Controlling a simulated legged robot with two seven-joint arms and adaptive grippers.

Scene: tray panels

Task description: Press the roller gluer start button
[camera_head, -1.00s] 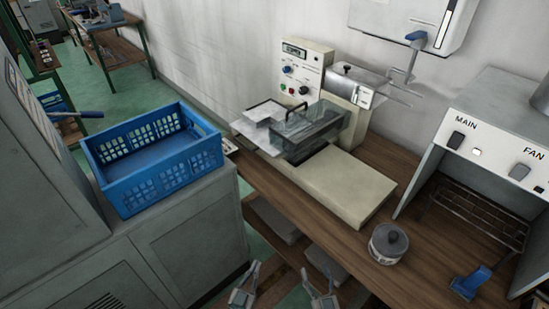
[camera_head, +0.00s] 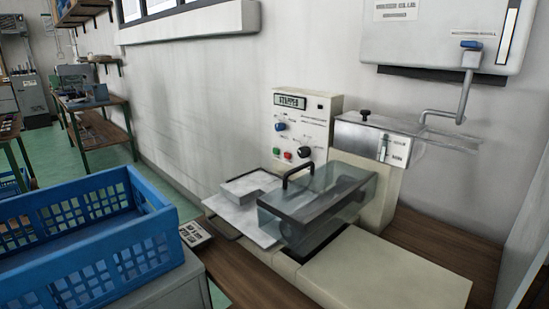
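The roller gluer is a cream machine (camera_head: 390,272) on the wooden bench. Its upright control panel (camera_head: 302,125) has a display (camera_head: 290,101) that seems to read "STOPPED", a blue knob (camera_head: 280,126) and another knob at the right. Low on the panel are a green button (camera_head: 277,151) and a red button (camera_head: 288,155) side by side. A clear cover (camera_head: 315,208) with a black handle sits in front of the panel, with white sheets (camera_head: 245,215) to its left. Neither of my grippers shows in the current view.
A blue crate (camera_head: 95,245) stands on a grey cabinet at the left. A small keypad-like box (camera_head: 195,234) lies between crate and machine. A wall-mounted white unit (camera_head: 440,35) with a bent pipe hangs at the upper right.

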